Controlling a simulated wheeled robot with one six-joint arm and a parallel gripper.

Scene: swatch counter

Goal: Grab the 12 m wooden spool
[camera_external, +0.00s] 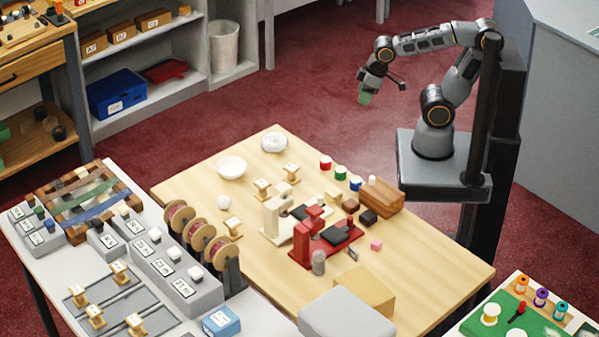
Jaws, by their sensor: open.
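Small wooden spools with pale thread stand on the wooden table, at its left (232,228), its middle (262,189) and farther back (291,172). More wooden spools sit on the grey rod rack, at its back (119,272), left (95,316) and front (137,325). Their markings are too small to read, so I cannot tell which is the 12 m one. My gripper (382,89) is open, raised beyond the table's far right edge, well away from all spools. A small green patch shows at its tip; I cannot tell what it is.
Red and cream devices (327,244) stand mid-table, with a wooden block (382,194) and red, green and blue spools nearby. White bowls (232,167) sit at the back.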

